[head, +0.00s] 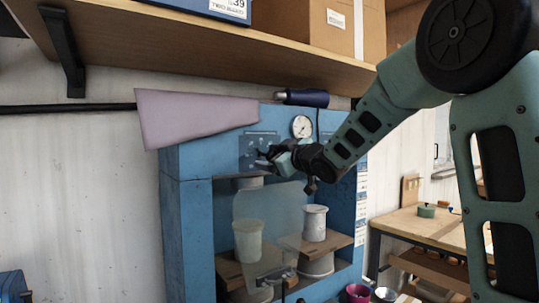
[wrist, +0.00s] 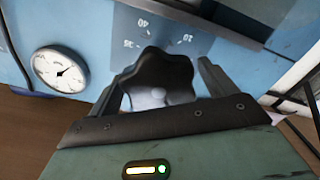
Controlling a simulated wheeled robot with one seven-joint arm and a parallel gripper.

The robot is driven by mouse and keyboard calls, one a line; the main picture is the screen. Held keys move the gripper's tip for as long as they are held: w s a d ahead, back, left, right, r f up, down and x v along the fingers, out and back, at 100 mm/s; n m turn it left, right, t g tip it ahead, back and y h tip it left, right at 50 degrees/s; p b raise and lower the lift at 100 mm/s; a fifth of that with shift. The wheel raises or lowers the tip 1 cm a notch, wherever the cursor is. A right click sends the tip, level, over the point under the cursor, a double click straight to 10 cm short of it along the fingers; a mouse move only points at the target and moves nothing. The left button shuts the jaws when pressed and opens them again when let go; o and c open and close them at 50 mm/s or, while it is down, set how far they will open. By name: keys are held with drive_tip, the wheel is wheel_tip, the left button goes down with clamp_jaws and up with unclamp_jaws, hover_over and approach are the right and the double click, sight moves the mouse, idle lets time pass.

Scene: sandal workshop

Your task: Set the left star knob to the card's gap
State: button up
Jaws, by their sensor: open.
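The black star knob (wrist: 152,78) sits on the blue press panel in the wrist view, with numbers printed upside down around it. My gripper (wrist: 163,72) is open, with one finger on each side of the knob. I cannot tell whether the fingers touch it. In the head view my gripper (head: 268,156) is at the upper front of the blue press (head: 187,225) and hides the knob. A second knob and the card with the gap cannot be made out.
A round gauge (head: 302,126) is right of my gripper on the press; a clear shield and pale cylinders (head: 314,222) are below. A wooden shelf (head: 220,38) hangs above; a workbench (head: 415,222) stands right.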

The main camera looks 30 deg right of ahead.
drive_tip(key=c, duration=1)
drive_tip(key=shift+f+b, duration=0.1)
drive_tip(key=shift+b, duration=0.35)
drive_tip(key=shift+f+n+b, duration=0.1)
drive_tip(key=shift+n+b, duration=0.2)
drive_tip(key=shift+n, duration=0.1)
drive_tip(key=n+b, duration=0.3)
drive_tip(key=shift+f+b, duration=0.1)
drive_tip(key=shift+b, duration=0.3)
drive_tip(key=shift+a+n+b, duration=0.1)
drive_tip(key=shift+n+b, duration=2)
drive_tip(key=shift+n, duration=0.4)
